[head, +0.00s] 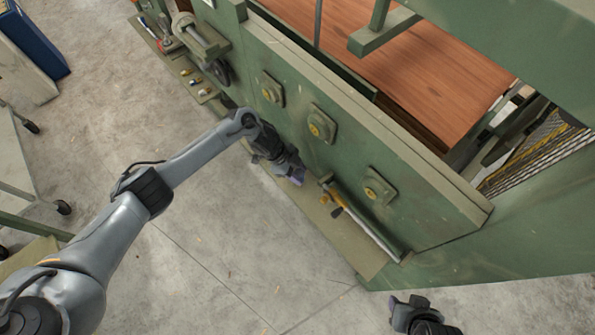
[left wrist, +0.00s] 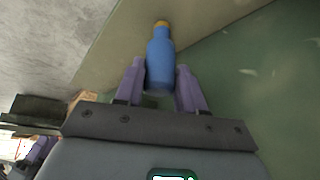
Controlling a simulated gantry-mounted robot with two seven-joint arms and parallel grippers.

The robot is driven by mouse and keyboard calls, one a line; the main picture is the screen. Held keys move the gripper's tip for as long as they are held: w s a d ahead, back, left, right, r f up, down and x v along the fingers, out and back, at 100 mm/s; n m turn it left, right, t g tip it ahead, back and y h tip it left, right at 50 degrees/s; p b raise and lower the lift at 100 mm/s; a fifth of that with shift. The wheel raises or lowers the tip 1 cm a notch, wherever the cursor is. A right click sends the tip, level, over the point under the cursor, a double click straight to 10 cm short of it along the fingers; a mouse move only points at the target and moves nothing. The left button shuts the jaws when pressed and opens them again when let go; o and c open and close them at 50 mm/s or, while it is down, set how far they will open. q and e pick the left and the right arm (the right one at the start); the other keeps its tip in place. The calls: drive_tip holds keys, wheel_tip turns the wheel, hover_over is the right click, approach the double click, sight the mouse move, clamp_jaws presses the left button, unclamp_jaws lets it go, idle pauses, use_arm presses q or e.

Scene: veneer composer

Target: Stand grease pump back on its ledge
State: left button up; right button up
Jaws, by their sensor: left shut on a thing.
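My left gripper (head: 297,179), with purple fingers, hangs beside the green machine's side, above the ledge (head: 325,228) along its foot. In the left wrist view, the left gripper (left wrist: 160,88) is shut on a blue, bottle-shaped thing with a yellow end, which I take to be the grease pump (left wrist: 160,57). Its yellow end points away from the gripper, toward the tan surface. Whether it touches that surface I cannot tell. In the head view the pump is hidden by the gripper. My right gripper (head: 412,312) shows partly at the bottom edge; its fingers are unclear.
A long silver rod (head: 375,228) with an orange part lies along the ledge, right of the left gripper. Yellow-centred square bosses (head: 316,127) stick out from the green side panel (head: 345,100). Small brass pieces (head: 196,82) lie farther left. The concrete floor (head: 215,215) is clear.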

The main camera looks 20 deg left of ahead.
use_arm(q)
drive_tip(key=shift+f+b, duration=0.3)
drive_tip(key=shift+f, duration=0.15)
drive_tip(key=o, duration=1.1)
drive_tip(key=p+v, duration=0.1)
drive_tip(key=v, duration=1)
drive_tip(key=shift+d+p, duration=0.1)
drive_tip(key=shift+p, duration=0.25)
drive_tip(key=shift+f, duration=0.1)
